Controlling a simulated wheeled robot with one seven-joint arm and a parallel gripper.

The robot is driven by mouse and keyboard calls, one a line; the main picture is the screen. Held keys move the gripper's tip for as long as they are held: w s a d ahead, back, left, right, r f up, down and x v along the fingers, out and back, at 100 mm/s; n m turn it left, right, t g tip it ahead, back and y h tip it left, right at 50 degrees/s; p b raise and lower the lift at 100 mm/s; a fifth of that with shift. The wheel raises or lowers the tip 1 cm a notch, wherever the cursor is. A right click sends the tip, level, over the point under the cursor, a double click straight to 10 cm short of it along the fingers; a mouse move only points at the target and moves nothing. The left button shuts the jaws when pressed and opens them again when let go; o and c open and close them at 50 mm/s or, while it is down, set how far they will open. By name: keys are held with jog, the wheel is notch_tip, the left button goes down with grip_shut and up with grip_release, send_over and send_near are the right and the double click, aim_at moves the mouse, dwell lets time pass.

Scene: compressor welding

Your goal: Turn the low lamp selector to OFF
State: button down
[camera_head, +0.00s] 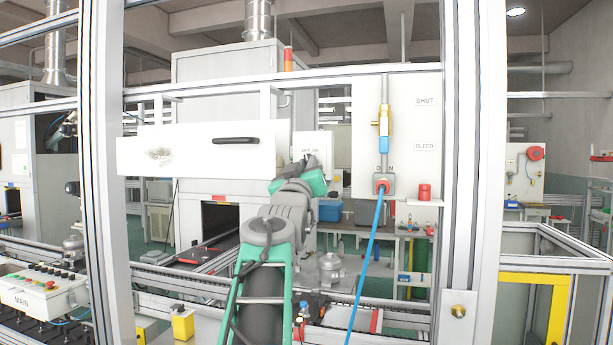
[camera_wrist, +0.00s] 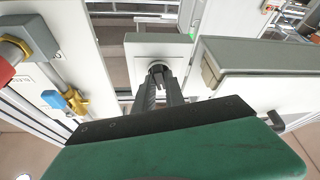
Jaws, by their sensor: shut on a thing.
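The lamp selector is a small round knob (camera_wrist: 157,67) on the face of a pale box (camera_wrist: 150,43) in the wrist view. The box also shows in the head view (camera_head: 311,143), with small dark lettering that I cannot read clearly. My gripper (camera_wrist: 159,82) reaches the knob straight on, its two dark fingers closed around it. In the head view my gripper (camera_head: 311,166) is in front of the box and hides the knob. The fingers cover most of the knob, so I cannot tell which way it points.
A white panel with a black handle (camera_head: 236,141) is close left of the box. Aluminium posts (camera_head: 470,170) frame the opening.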

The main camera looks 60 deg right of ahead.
jog(key=shift+s+n+t+y+b, duration=0.15)
jog(key=shift+n+t+y+b, duration=0.45)
jog(key=shift+n, duration=1.2)
jog(key=shift+r+n, duration=0.1)
jog(key=shift+n, duration=0.2)
jog(key=c, duration=1.4)
grip_release()
jog(key=b+v, duration=0.3)
jog(key=v, duration=0.4)
jog(key=shift+a+f, duration=0.25)
jog(key=shift+a, duration=0.05)
